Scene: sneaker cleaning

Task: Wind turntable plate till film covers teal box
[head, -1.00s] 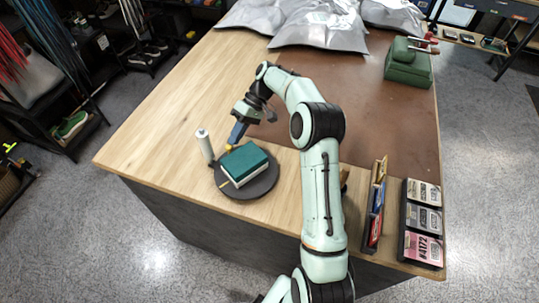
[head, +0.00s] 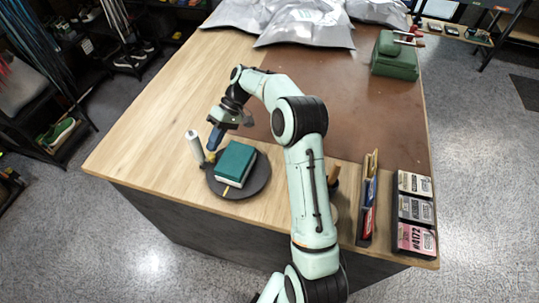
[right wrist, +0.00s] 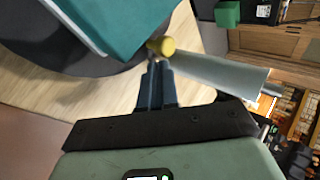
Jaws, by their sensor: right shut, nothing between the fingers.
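The dark round turntable plate (head: 258,183) lies on the table with the teal box (head: 237,159) on top. The box's top is teal and bare; a pale band shows along its lower side, and I cannot tell if it is film. The white film roll (head: 195,147) stands upright at the plate's left edge. A yellow knob (head: 210,157) sits on the plate's rim, also in the right wrist view (right wrist: 163,45). My right gripper (head: 212,147) is shut and empty, its fingertips (right wrist: 156,68) right at the knob, possibly touching. My left gripper is out of view.
Silver bags (head: 310,25) lie at the table's back. A green box with a red handle (head: 395,58) stands back right. A narrow rack (head: 368,205) and a black tray of labelled cards (head: 415,212) stand front right. Wood left of the plate is clear.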

